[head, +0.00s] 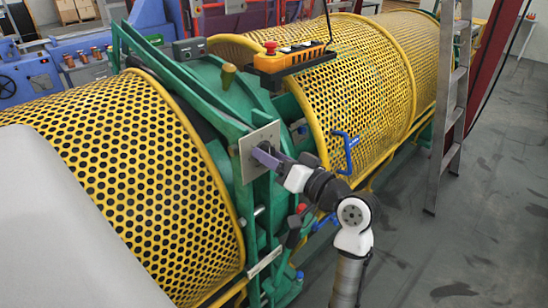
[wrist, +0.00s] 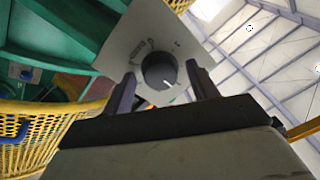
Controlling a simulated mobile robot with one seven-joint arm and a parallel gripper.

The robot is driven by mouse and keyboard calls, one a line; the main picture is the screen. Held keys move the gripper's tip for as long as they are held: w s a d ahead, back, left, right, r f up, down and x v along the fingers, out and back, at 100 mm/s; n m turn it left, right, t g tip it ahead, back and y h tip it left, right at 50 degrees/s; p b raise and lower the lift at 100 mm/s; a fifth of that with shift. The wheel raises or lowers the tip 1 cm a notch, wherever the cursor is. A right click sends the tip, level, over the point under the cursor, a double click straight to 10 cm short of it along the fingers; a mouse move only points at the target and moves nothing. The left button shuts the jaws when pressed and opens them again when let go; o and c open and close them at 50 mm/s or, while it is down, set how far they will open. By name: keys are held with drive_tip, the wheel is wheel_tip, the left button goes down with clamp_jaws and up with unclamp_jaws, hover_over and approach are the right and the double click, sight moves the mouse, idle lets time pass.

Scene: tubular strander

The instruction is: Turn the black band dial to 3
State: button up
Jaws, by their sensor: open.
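The black band dial (wrist: 159,70) is a round knob on a square grey plate (wrist: 124,52), with small markings around it that are too blurred to read. Its white pointer line points to the lower right in the wrist view. My gripper (wrist: 161,72) is open, with one finger on each side of the dial. I cannot tell whether either finger touches it. In the head view my gripper (head: 264,154) is at the front of the grey plate (head: 247,158) on the green frame, and the dial is mostly hidden.
Yellow perforated guards (head: 110,170) flank the green frame (head: 228,160). An orange control box (head: 293,57) with a red button sits above. A blue handle (head: 346,150) is right of the plate. A ladder (head: 449,105) stands on the right; the grey floor (head: 490,210) there is clear.

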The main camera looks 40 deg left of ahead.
drive_tip(key=shift+d, duration=0.1)
drive_tip(key=d+b, duration=0.4)
drive_tip(key=d, duration=0.9)
drive_tip(key=shift+s+d+f, duration=0.3)
drive_tip(key=shift+d, duration=0.05)
